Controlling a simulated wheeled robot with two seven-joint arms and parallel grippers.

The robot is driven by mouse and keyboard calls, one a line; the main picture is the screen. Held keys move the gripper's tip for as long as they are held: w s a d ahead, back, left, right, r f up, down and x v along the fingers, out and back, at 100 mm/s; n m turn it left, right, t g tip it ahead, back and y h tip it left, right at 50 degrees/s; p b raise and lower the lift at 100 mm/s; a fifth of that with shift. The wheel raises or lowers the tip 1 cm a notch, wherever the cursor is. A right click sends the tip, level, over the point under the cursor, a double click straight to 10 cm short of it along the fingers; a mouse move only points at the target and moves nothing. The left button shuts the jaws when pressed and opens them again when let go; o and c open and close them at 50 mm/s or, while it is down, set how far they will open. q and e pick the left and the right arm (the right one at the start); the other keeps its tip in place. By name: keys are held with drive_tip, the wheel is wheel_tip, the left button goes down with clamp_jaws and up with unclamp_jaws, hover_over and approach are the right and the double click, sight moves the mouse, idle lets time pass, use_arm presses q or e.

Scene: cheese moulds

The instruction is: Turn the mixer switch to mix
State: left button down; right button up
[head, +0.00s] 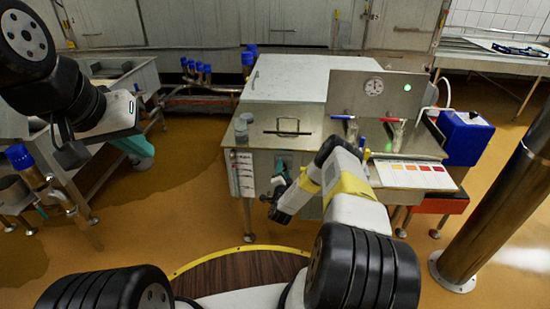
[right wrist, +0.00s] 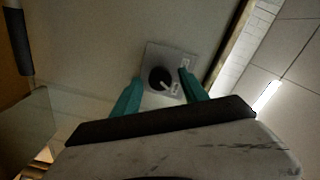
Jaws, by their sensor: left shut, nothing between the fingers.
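The mixer switch (right wrist: 160,78) is a round black knob with a pale pointer on a grey plate, seen in the right wrist view. Its pointer slants to the lower right, toward one of two small white labels whose words I cannot read. My right gripper (right wrist: 159,77) is open, with one teal finger on each side of the knob in the picture; I cannot tell whether they touch it. In the head view my right gripper (head: 281,170) is at the front panel of the steel machine (head: 265,160) and partly hides the switch. My left gripper (head: 142,152) is shut and empty, away at the left.
The machine carries a dial gauge (head: 374,86) and a lit green lamp (head: 407,87). A label sheet (head: 243,175) hangs left of the switch. A blue box (head: 465,138) is at the right, near a steel post (head: 490,200). Blue-capped pipes (head: 22,158) stand at the left.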

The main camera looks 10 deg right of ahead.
drive_tip(key=v, duration=0.7)
drive_tip(key=shift+s, duration=0.4)
drive_tip(key=shift+a, duration=0.15)
